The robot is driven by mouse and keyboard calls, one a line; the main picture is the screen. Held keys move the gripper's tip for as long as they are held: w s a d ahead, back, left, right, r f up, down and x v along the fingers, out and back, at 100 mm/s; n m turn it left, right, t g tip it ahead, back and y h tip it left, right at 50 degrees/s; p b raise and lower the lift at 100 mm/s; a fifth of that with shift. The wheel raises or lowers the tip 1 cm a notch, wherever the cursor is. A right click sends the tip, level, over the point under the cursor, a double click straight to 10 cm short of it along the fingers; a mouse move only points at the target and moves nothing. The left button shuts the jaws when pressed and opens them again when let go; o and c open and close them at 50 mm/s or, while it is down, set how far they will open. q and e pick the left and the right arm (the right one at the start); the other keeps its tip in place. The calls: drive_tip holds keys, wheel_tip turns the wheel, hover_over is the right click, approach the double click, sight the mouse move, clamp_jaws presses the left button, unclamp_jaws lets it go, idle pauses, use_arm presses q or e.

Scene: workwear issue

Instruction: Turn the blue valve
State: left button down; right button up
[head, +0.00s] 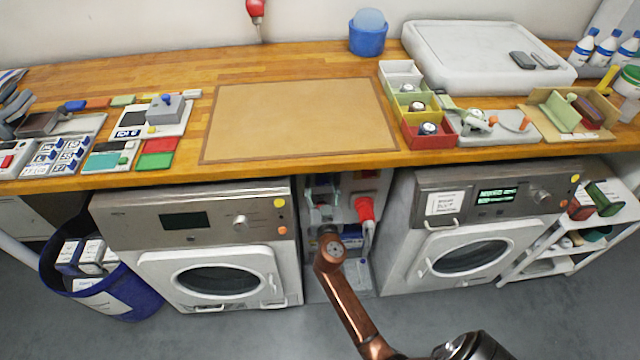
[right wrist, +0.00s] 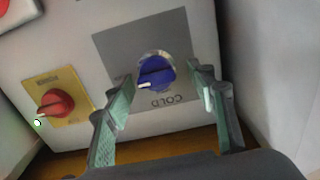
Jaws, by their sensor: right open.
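The blue valve (right wrist: 157,72) is a round knob with a white pointer mark, on a grey plate (right wrist: 112,48) marked COLD, which reads upside down in the right wrist view. The pointer lies toward the lower left. My right gripper (right wrist: 160,76) is open, with one green-padded finger on each side of the valve. I cannot tell whether either finger touches it. In the head view my right arm reaches into the gap between the two washing machines and covers much of what is there. My left gripper is not in view.
A red knob (right wrist: 55,103) on a yellow plate sits left of the valve on the same white panel. Washing machines stand left (head: 205,235) and right (head: 465,240) of the narrow gap. The wooden worktop (head: 200,85) overhangs it. A red-handled fitting (head: 365,209) is beside my arm.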

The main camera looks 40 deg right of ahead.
drive_tip(key=shift+s+d, duration=0.1)
drive_tip(key=shift+d, duration=0.05)
drive_tip(key=shift+c, duration=1.3)
drive_tip(key=c, duration=0.9)
